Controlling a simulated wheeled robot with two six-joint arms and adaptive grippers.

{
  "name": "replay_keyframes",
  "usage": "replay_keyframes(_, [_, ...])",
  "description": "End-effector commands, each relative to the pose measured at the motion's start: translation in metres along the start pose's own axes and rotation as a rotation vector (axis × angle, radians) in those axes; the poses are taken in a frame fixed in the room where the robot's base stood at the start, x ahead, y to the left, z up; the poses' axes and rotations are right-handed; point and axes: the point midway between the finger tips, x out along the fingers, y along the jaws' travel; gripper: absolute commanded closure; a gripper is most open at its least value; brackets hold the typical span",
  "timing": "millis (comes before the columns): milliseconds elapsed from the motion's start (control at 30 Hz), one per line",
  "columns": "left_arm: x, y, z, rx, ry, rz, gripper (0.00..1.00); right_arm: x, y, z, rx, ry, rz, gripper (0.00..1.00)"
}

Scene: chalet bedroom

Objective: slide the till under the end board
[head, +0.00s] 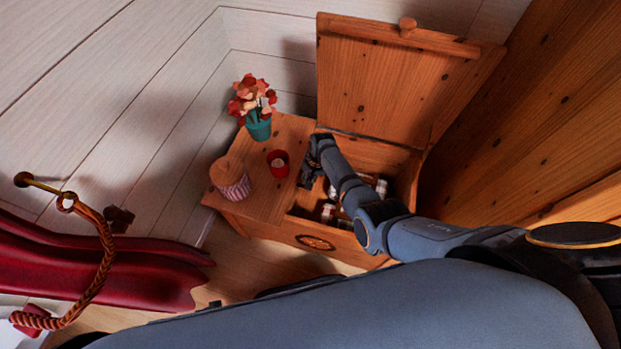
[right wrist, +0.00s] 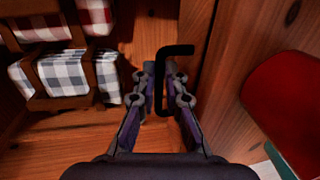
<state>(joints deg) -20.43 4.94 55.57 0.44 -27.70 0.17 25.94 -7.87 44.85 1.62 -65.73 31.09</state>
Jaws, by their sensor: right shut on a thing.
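A wooden chest (head: 350,245) stands against the wall, its middle open. The end board (head: 240,205) is the fixed top at its left; in the right wrist view it shows at the right (right wrist: 228,85). My right gripper (head: 312,160) reaches down at the board's inner edge. In the right wrist view, its fingers (right wrist: 164,75) are shut on a black bar handle (right wrist: 178,50). Wood that appears to be the till (right wrist: 60,128) lies left of the handle, with rolled checked cloths (right wrist: 65,75); its edges are partly hidden by my gripper. My left gripper is out of view.
The raised lid (head: 390,85) leans back. A wood-panelled slope (head: 530,120) rises at the right.

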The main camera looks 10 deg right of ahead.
Motion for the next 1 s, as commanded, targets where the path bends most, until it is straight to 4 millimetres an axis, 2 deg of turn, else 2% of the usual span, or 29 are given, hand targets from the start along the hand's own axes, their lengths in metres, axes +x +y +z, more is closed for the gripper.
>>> replay_keyframes(133, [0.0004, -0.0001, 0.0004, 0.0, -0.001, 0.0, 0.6, -0.0005, -0.0057, 0.0003, 0.001, 0.002, -0.013, 1.0])
replay_keyframes(167, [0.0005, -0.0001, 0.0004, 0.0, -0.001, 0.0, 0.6, -0.0005, -0.0058, 0.0004, 0.001, 0.002, -0.014, 0.85])
replay_keyframes(300, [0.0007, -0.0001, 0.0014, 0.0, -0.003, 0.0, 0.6, -0.0004, -0.0053, 0.0006, 0.0, 0.001, -0.012, 0.66])
replay_keyframes(1000, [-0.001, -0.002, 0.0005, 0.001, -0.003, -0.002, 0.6, -0.0015, -0.0002, 0.0005, 0.001, 0.0, -0.007, 0.66])
